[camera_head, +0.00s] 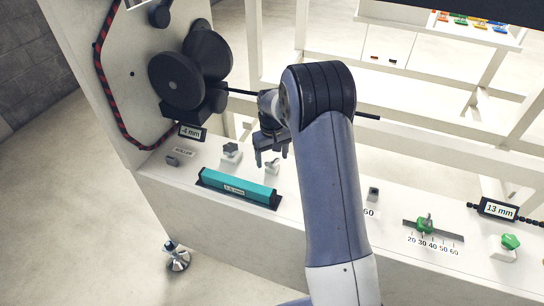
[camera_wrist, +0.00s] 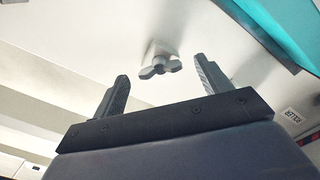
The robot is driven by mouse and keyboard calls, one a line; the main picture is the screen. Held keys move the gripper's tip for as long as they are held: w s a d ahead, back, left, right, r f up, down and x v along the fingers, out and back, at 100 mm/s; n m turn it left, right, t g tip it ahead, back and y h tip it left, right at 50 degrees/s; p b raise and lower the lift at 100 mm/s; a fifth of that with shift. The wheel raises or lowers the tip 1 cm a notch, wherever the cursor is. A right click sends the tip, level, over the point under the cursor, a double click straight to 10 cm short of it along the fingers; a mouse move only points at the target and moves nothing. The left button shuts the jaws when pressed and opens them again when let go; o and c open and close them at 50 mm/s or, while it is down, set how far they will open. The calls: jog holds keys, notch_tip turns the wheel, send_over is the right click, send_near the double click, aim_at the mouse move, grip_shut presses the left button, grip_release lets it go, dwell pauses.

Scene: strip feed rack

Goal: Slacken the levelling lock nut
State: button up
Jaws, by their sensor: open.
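A small grey wing-shaped nut (camera_wrist: 160,67) stands on the white bench top. In the wrist view it appears between my gripper's fingertips, a little beyond them, with a gap on each side. In the head view it (camera_head: 273,168) is just below my gripper (camera_head: 271,157), which is open and empty and points down. A levelling foot (camera_head: 178,260) stands on the floor at the lower left, below the bench's front edge. I cannot tell from any label which of these parts is the levelling lock nut.
A teal bar (camera_head: 238,188) lies in front of the wing nut. Another grey knob (camera_head: 231,151) stands left of it. Black rollers (camera_head: 178,80) are on the upright panel. A green slider (camera_head: 425,225) and green knob (camera_head: 511,242) are at the right.

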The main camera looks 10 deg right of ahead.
aim_at(272, 160)
notch_tip(272, 160, up, 10)
jog(key=shift+r, duration=0.25)
dwell(0.3)
notch_tip(272, 160, down, 11)
jog(key=shift+r, duration=0.1)
dwell(0.3)
dwell(0.5)
